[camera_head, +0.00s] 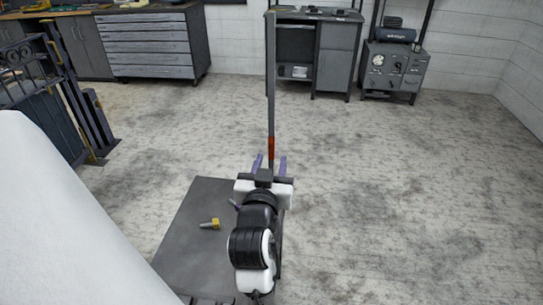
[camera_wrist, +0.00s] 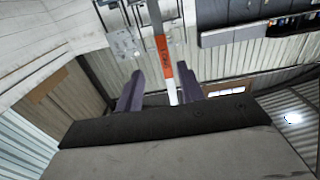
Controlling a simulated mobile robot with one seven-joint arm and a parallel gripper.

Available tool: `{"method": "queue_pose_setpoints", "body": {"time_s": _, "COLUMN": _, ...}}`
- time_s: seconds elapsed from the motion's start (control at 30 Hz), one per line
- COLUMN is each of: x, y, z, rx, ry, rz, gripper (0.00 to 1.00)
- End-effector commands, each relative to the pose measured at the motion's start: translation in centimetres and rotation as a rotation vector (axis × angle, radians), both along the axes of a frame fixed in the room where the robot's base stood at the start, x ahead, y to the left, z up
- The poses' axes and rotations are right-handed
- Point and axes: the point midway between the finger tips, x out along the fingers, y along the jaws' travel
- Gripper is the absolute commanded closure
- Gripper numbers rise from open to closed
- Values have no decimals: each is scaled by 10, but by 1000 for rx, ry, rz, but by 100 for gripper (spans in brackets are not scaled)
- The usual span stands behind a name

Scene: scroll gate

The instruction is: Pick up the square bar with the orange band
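The square bar (camera_head: 270,80) is long, thin and grey, with an orange band (camera_head: 271,147) near its lower end. In the head view it runs up the picture from my gripper (camera_head: 270,160). My gripper's two purple-grey fingers are spread, one on each side of the bar's lower part. In the wrist view, the bar's orange band (camera_wrist: 163,55) shows between and beyond the open fingers (camera_wrist: 160,78), with a clear gap to the left finger. The bar is nearer the right finger. The bar's lower end and what supports it are hidden behind my gripper.
A dark grey tabletop (camera_head: 190,245) lies below my arm, with a small yellow-and-grey bolt-like part (camera_head: 211,223) on it. A dark scroll gate (camera_head: 50,95) stands at the left. A large white surface (camera_head: 60,230) fills the lower left. Floor at right is clear.

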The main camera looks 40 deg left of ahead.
Motion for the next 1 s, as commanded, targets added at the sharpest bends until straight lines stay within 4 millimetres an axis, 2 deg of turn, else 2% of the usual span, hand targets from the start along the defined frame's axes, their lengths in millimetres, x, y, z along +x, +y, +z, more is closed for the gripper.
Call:
{"method": "queue_pose_setpoints", "body": {"time_s": 0.13, "x": 18, "y": 11, "z": 2, "rx": -1, "ry": 0, "rz": -2, "gripper": 62}}
{"method": "queue_pose_setpoints", "body": {"time_s": 0.37, "x": 31, "y": 20, "z": 1, "rx": 0, "ry": 0, "rz": -1, "gripper": 62}}
{"method": "queue_pose_setpoints", "body": {"time_s": 0.7, "x": 65, "y": 49, "z": -3, "rx": 0, "ry": 0, "rz": -1, "gripper": 62}}
{"method": "queue_pose_setpoints", "body": {"time_s": 1.0, "x": 68, "y": 51, "z": -5, "rx": 0, "ry": 0, "rz": -1, "gripper": 63}}
